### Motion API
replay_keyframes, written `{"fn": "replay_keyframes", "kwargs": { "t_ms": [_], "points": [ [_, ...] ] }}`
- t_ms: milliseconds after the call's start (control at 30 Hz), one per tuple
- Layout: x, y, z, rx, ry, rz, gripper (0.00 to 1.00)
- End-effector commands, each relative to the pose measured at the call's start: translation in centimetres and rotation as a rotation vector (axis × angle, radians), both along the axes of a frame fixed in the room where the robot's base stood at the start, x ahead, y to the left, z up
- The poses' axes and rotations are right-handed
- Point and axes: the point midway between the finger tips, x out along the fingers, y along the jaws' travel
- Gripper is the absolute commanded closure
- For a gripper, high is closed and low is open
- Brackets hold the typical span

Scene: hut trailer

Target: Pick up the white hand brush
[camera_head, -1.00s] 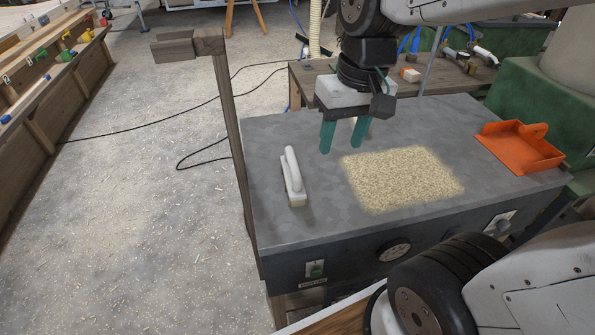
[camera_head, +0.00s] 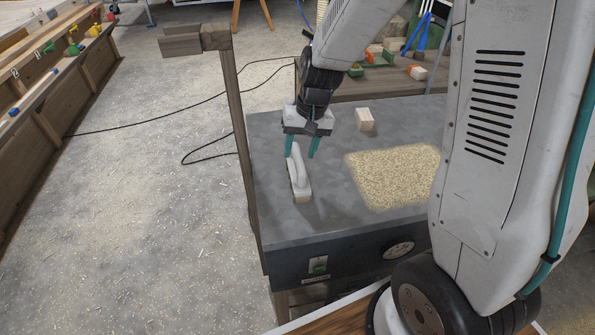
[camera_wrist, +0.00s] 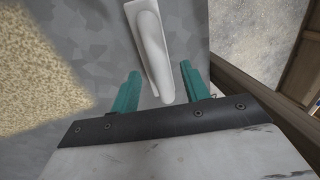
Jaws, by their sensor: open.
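The white hand brush (camera_head: 299,174) lies on the grey top of the metal bench (camera_head: 340,222), near its left side, with its handle upward. My gripper (camera_head: 302,156) is open above the far end of the brush, its two teal fingers pointing down. In the wrist view, the brush (camera_wrist: 152,50) runs from the top edge down to between the fingertips of my gripper (camera_wrist: 160,85). The fingers stand apart on either side of the handle end. I cannot tell how far above the handle they are.
A patch of sawdust (camera_head: 395,175) lies right of the brush. A wooden block (camera_head: 364,119) stands at the back of the bench. A wooden post (camera_head: 238,140) rises along the bench's left edge. A wooden table (camera_head: 395,82) with tools stands behind.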

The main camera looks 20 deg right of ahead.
Motion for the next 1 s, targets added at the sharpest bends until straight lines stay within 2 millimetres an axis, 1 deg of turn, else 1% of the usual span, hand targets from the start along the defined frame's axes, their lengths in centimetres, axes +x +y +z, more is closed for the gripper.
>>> {"fn": "replay_keyframes", "kwargs": {
  "t_ms": [33, 200, 300, 500, 533, 567, 600, 667, 700, 1000],
  "points": [
    [0.2, 0.2, -1.0, 0.000, 0.004, 0.000, 0.54],
    [0.4, 0.6, -3.1, 0.001, 0.003, 0.002, 0.54],
    [0.5, 0.7, -3.6, 0.000, 0.001, 0.000, 0.54],
    [0.5, 0.7, -3.6, 0.000, 0.000, 0.000, 0.54],
    [0.5, 0.7, -3.6, 0.000, 0.000, 0.000, 0.60],
    [0.5, 0.7, -3.6, 0.000, 0.000, 0.000, 0.68],
    [0.5, 0.7, -3.6, 0.000, 0.000, 0.000, 0.79],
    [0.5, 0.7, -3.6, 0.000, 0.000, 0.000, 0.96],
    [0.5, 0.7, -3.6, 0.000, 0.000, 0.000, 1.00],
    [0.5, 0.7, -3.5, 0.000, -0.001, 0.000, 1.00]
  ]
}}
